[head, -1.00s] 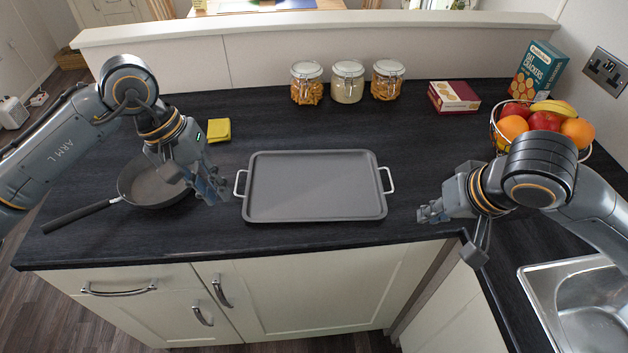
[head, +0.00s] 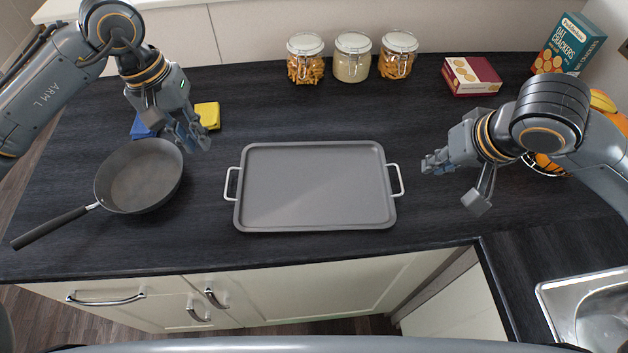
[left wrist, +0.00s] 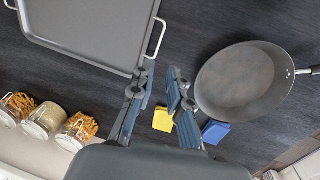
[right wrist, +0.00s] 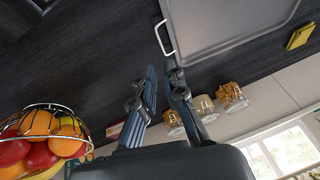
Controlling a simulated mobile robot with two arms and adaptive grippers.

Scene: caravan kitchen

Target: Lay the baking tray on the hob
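The baking tray (head: 315,187) is a grey rectangle with a raised rim and two pale wire handles. It lies flat on the dark worktop. My left gripper (head: 197,142) is open and empty, above the worktop beyond the tray's left handle (head: 232,184). Its spread fingertips show in the left wrist view (left wrist: 161,69), apart from the tray. My right gripper (head: 432,166) is open and empty, to the right of the right handle (head: 396,180). Its fingertips show in the right wrist view (right wrist: 162,68), clear of the tray. I see no hob in these frames.
A frying pan (head: 139,175) stands left of the tray. A yellow cloth or sponge (head: 208,115) and a blue one (head: 141,126) lie behind it. Three jars (head: 352,58), a maroon box (head: 471,76) and a cracker box (head: 568,45) stand behind. A sink (head: 590,305) is at right.

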